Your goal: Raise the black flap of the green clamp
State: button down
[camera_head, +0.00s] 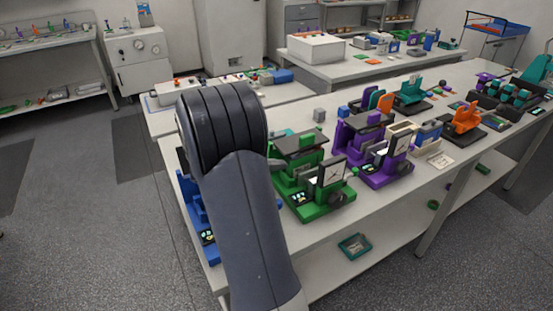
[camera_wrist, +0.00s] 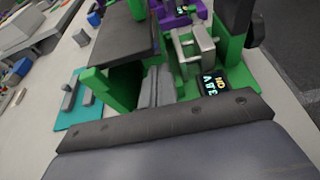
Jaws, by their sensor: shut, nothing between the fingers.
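The green clamp (camera_head: 318,205) stands on the long white bench in the head view, with a black flap (camera_head: 300,143) lying roughly flat across its top. In the wrist view the black flap (camera_wrist: 118,42) is at upper left, above a green upright (camera_wrist: 105,90) of the clamp. My gripper (camera_wrist: 158,72) shows in the wrist view as two grey fingers shut together, with nothing between them. The fingertips appear close to the flap's lower right edge; I cannot tell whether they touch. In the head view my arm hides the gripper.
A purple clamp (camera_head: 372,150) stands just right of the green one. A blue device (camera_head: 202,215) is partly hidden behind my arm. A metal bracket (camera_wrist: 193,45) and a lit display (camera_wrist: 213,86) sit right of my fingers. A teal plate (camera_wrist: 75,108) lies left.

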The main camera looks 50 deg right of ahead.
aim_at(286, 154)
jog(key=shift+r, duration=0.5)
jog(key=shift+r+p, duration=0.15)
jog(key=shift+p, duration=0.25)
jog(key=shift+r+n+p, duration=0.15)
jog(key=shift+n+p, duration=0.15)
jog(key=shift+p, duration=0.15)
jog(key=shift+r+g+p, duration=0.2)
jog(key=shift+g+p, duration=0.1)
jog(key=shift+p, duration=0.35)
jog(key=r+n+p, duration=0.1)
jog(key=p, duration=0.3)
jog(key=shift+r+n+g+y, duration=0.3)
jog(key=shift+n+g, duration=0.1)
jog(key=shift+w+d+r+p, duration=0.1)
jog(key=shift+w+r+p, duration=0.25)
jog(key=shift+r+p, duration=0.55)
